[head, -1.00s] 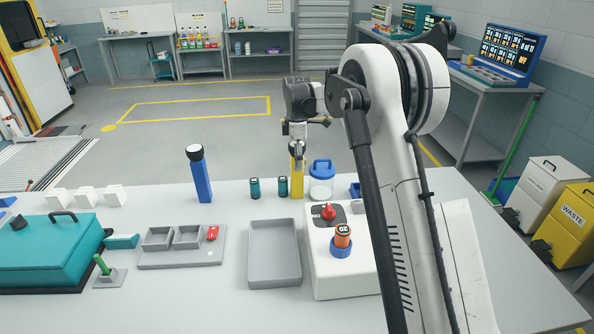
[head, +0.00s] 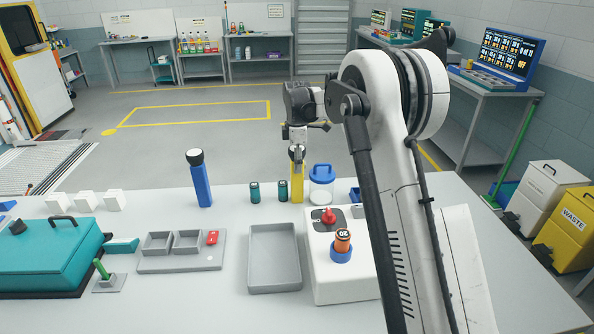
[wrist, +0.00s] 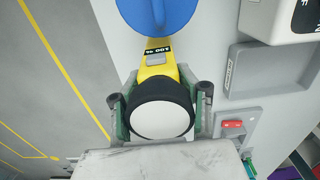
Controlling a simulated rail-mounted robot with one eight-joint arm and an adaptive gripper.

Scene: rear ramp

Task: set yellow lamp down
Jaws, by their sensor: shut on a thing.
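The yellow lamp (head: 297,188) stands upright at the far edge of the white table in the head view. In the wrist view the yellow lamp (wrist: 158,72) shows its black-rimmed head with a round pale face, with a dark label on its body. My gripper (head: 296,155) is shut around the lamp's top from above. In the wrist view my gripper's fingers (wrist: 160,116) are on both sides of the black head. The lamp's base appears at table level, but whether it touches the table is too small to tell.
A blue-lidded jar (head: 321,184) stands close right of the lamp, and two teal cylinders (head: 269,192) stand left. A blue lamp (head: 199,179) stands further left. A grey tray (head: 274,258) and a white box with a red knob (head: 328,217) lie nearer.

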